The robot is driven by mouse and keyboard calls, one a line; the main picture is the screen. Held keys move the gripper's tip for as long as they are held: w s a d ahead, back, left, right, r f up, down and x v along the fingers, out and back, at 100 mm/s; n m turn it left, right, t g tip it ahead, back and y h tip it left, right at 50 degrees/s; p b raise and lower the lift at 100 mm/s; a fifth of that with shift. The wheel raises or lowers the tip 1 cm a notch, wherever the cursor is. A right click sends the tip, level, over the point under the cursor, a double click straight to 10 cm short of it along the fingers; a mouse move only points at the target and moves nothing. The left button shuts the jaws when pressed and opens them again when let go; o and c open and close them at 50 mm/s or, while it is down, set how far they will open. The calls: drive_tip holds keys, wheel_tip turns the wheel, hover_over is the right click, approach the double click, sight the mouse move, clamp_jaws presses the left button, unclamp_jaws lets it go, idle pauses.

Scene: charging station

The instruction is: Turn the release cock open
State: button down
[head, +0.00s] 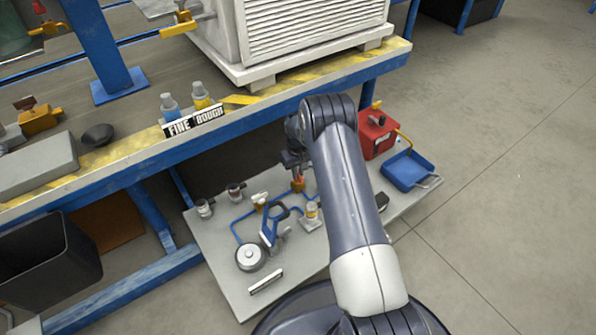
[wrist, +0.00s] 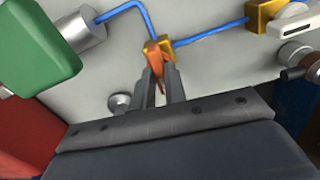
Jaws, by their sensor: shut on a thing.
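The release cock is a small brass fitting with an orange lever, joined into a thin blue line on the grey panel. In the wrist view its brass body (wrist: 166,46) sits just beyond my fingertips. Its orange lever (wrist: 155,60) lies between the fingers of my gripper (wrist: 161,72), which is shut on it. In the head view the cock (head: 297,186) shows below my gripper (head: 295,168), near the panel's middle. My arm hides part of the panel to its right. The fingers cover part of the lever, so its exact angle is hard to read.
The grey panel (head: 222,277) also carries a round gauge-like disc (head: 249,256) and other small fittings. A red box (head: 376,133) and a blue tray (head: 407,170) stand at its right end. The workbench edge (head: 262,108) runs above and behind. Floor at the right is clear.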

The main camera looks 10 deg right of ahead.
drive_tip(key=shift+n, duration=0.6)
drive_tip(key=c, duration=1.4)
unclamp_jaws()
drive_tip(key=shift+c, duration=0.2)
wheel_tip(320, 180, up, 11)
drive_tip(key=p, duration=0.4)
drive_tip(key=shift+f, duration=0.15)
wheel_tip(320, 180, down, 11)
drive_tip(key=b, duration=0.4)
